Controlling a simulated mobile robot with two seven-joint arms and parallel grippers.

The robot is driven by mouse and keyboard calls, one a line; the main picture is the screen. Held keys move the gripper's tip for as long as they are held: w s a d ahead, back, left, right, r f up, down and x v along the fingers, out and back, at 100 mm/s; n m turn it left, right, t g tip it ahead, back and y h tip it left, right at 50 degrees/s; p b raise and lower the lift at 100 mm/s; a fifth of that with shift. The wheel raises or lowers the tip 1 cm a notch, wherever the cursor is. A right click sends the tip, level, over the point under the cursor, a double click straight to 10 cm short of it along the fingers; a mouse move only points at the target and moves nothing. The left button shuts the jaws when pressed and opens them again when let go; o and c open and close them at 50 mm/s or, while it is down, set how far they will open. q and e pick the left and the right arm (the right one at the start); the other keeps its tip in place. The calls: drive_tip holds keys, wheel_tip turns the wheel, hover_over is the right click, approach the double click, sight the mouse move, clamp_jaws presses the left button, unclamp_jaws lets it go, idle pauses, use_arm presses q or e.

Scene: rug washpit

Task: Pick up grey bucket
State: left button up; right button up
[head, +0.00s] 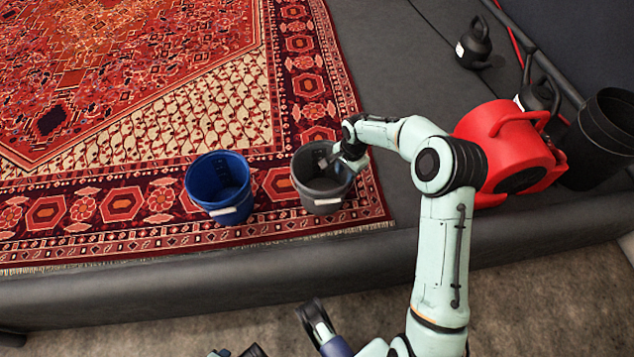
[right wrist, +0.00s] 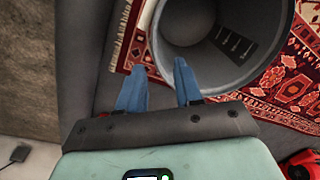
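The grey bucket (head: 318,193) stands upright on the rug near its front right corner, with a pale handle grip on its front. My right gripper (head: 335,162) is at the bucket's right rim, reaching over its mouth. In the right wrist view the bucket (right wrist: 225,75) is at the upper right, and its inside looks empty. The two blue fingers of my right gripper (right wrist: 158,68) are apart. One finger overlaps the bucket's rim and the other is outside it. I cannot tell whether they touch it. Dark parts of my left gripper (head: 318,318) show at the bottom edge, partly cut off.
A blue bucket (head: 218,186) stands close to the left of the grey one. A red blower (head: 505,150), a black bin (head: 605,135) and black kettlebell-like items (head: 476,42) are at the right. The patterned rug (head: 215,105) lies on a dark raised platform (head: 180,285).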

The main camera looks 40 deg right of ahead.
sight(342, 189)
wheel_tip(342, 189, down, 5)
drive_tip(key=shift+f+b, duration=0.2)
drive_tip(key=shift+b, duration=0.35)
drive_tip(key=f, duration=0.2)
drive_tip(key=f+b, duration=0.1)
drive_tip(key=f, duration=0.1)
drive_tip(key=f+b, duration=0.1)
drive_tip(key=f, duration=0.1)
drive_tip(key=shift+w+f, duration=0.2)
drive_tip(key=shift+w, duration=0.15)
use_arm(q)
drive_tip(key=s+a+f+g, duration=0.1)
drive_tip(key=s+f, duration=0.3)
drive_tip(key=f, duration=0.1)
drive_tip(key=shift+s+a+f+g, duration=0.15)
drive_tip(key=shift+a+f+g, duration=0.15)
drive_tip(key=shift+g, duration=0.1)
use_arm(e)
clamp_jaws()
drive_tip(key=shift+r, duration=0.1)
